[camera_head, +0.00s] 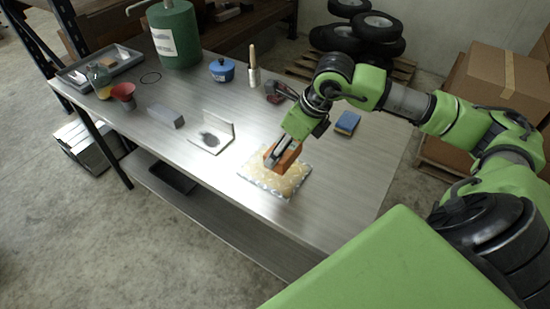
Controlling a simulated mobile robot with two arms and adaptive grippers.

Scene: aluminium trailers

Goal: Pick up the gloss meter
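No object is clearly recognisable as the gloss meter. A plain grey block (165,116) lies on the left half of the metal table, and an orange-brown block (291,157) is at my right gripper. My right gripper (279,152) reaches down from the right, its light metal finger against the orange-brown block. The block is over a yellowish patterned cloth (270,184) near the table's front edge. Whether it rests on the cloth or is raised, and whether the fingers grip it, I cannot tell. My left gripper is out of view.
On the table (340,205) are a white L-shaped plate (222,137), blue tin (222,70), brush (253,68), red-and-black tool (279,91), blue-yellow sponge (347,122), red cup (124,94), grey tray (75,79) and green canister (175,35). The table's right front is clear.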

